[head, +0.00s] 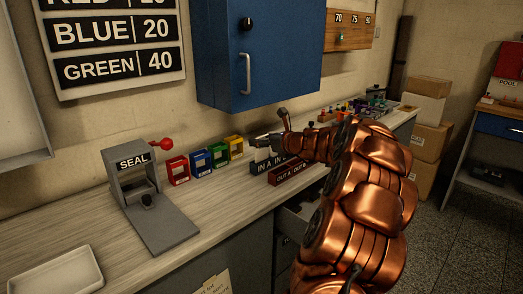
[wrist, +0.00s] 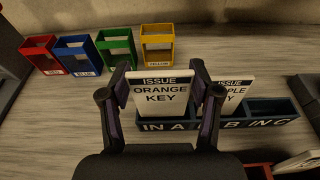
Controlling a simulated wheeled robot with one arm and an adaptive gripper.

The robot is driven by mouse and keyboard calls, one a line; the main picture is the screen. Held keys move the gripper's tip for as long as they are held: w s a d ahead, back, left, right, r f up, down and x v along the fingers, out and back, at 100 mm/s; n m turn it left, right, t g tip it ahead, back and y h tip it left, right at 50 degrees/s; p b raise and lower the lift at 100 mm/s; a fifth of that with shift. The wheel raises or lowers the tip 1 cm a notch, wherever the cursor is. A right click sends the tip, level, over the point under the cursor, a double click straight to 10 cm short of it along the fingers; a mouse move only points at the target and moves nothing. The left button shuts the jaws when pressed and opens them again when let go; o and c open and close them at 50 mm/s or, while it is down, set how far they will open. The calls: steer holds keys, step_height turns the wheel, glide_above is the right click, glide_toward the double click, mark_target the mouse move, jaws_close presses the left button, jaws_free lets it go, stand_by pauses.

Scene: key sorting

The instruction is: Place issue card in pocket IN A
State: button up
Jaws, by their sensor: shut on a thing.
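A white card reading "ISSUE ORANGE KEY" (wrist: 160,106) is upright between the two fingers of my gripper (wrist: 160,78), one finger at each side edge. My gripper is shut on it. The card's lower edge is at the pocket marked IN A of the dark blue rack (wrist: 180,126); I cannot tell how deep it sits. A second issue card (wrist: 233,100), its key name partly hidden by my right finger, stands in the IN B pocket beside it. The pocket to its right looks empty. In the head view my gripper (head: 268,140) is over the rack (head: 262,167).
Red (wrist: 40,54), blue (wrist: 78,54), green (wrist: 116,46) and yellow (wrist: 157,42) holders stand behind the rack. A dark red OUT rack (head: 288,173) is in front. The grey SEAL press (head: 134,187) is left, and a blue cabinet (head: 270,50) hangs above.

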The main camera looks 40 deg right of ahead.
mark_target(263, 149)
steer(key=shift+w+d+f, duration=0.1)
steer(key=shift+w+d, duration=0.05)
steer(key=shift+w, duration=0.1)
steer(key=shift+f+b, duration=0.6)
steer(key=shift+f, duration=1)
steer(key=shift+f, duration=0.1)
steer(key=o, duration=0.7)
steer(key=p+v, duration=0.1)
steer(key=v, duration=1.1)
steer(key=shift+p, duration=0.3)
